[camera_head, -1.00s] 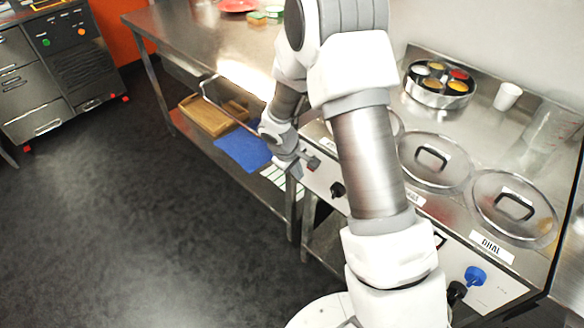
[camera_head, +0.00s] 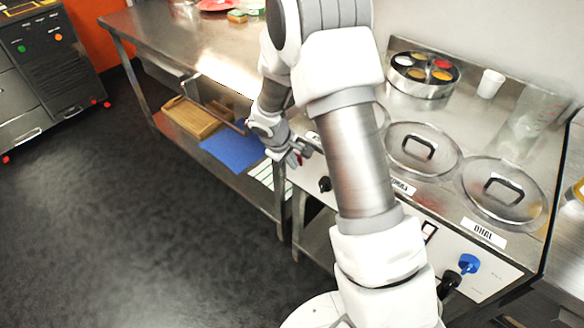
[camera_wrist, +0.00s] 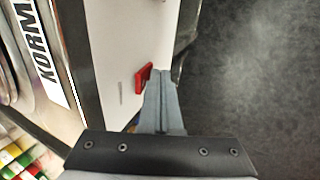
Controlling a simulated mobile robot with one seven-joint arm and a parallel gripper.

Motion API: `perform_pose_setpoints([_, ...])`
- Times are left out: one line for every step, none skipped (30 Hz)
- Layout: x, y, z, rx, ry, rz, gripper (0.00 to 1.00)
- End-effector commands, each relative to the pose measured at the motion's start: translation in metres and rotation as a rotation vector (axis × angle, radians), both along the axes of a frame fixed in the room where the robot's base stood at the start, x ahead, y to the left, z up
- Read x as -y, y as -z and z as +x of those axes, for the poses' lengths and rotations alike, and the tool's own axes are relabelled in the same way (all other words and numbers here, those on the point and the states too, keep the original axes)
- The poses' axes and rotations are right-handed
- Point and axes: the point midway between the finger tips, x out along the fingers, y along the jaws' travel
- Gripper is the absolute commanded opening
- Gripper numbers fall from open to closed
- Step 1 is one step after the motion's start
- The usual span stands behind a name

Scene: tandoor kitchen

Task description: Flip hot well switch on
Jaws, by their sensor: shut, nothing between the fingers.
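The steel hot well unit (camera_head: 455,212) stands at the right in the head view, with a pale front panel (camera_head: 478,262). In the wrist view, a small red switch (camera_wrist: 143,78) sticks out from the panel (camera_wrist: 120,50), below the KORMA label (camera_wrist: 40,58). My gripper (camera_wrist: 160,74) is shut and empty. Its fingertips are right beside the red switch; I cannot tell whether they touch it. In the head view, my gripper (camera_head: 302,154) is at the panel's left end, and a bit of red shows by its fingers. The switch's on or off position is unclear.
Lidded wells (camera_head: 422,150), a spice tin (camera_head: 423,76) and a white cup (camera_head: 490,84) are on top. A black knob (camera_head: 325,184) and a blue knob (camera_head: 468,263) project from the panel. A steel table (camera_head: 190,45) stands left. The floor (camera_head: 130,220) is clear.

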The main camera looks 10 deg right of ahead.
Motion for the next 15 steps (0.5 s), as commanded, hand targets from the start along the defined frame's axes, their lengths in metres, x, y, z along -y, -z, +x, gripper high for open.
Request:
perform_pose_setpoints([-0.0006, 0.0069, 0.0007, 0.01, -0.003, -0.011, 0.0])
perform_pose_setpoints([-0.0002, 0.007, 0.0008, 0.015, -0.002, -0.017, 0.0])
perform_pose_setpoints([0.0004, 0.0074, 0.0011, 0.021, -0.002, -0.027, 0.0])
perform_pose_setpoints([0.0008, 0.0074, 0.0013, 0.027, -0.001, -0.032, 0.0])
perform_pose_setpoints([0.0011, 0.0072, 0.0015, 0.032, -0.001, -0.039, 0.0])
perform_pose_setpoints([0.0014, 0.007, 0.0017, 0.037, 0.0, -0.045, 0.0])
perform_pose_setpoints([0.0019, 0.0069, 0.0019, 0.041, 0.0, -0.05, 0.0])
perform_pose_setpoints([0.0024, 0.0067, 0.002, 0.044, 0.001, -0.053, 0.0])
perform_pose_setpoints([0.0027, 0.0062, 0.0022, 0.047, 0.002, -0.056, 0.0])
perform_pose_setpoints([0.0028, 0.006, 0.0023, 0.048, 0.003, -0.056, 0.0])
perform_pose_setpoints([0.0029, 0.006, 0.0022, 0.048, 0.004, -0.056, 0.0])
perform_pose_setpoints([0.0029, 0.0059, 0.0021, 0.048, 0.004, -0.055, 0.0])
perform_pose_setpoints([0.003, 0.0057, 0.0019, 0.047, 0.004, -0.056, 0.0])
perform_pose_setpoints([0.0032, 0.0054, 0.0019, 0.047, 0.003, -0.056, 0.0])
perform_pose_setpoints([0.0033, 0.005, 0.0018, 0.047, 0.003, -0.056, 0.0])
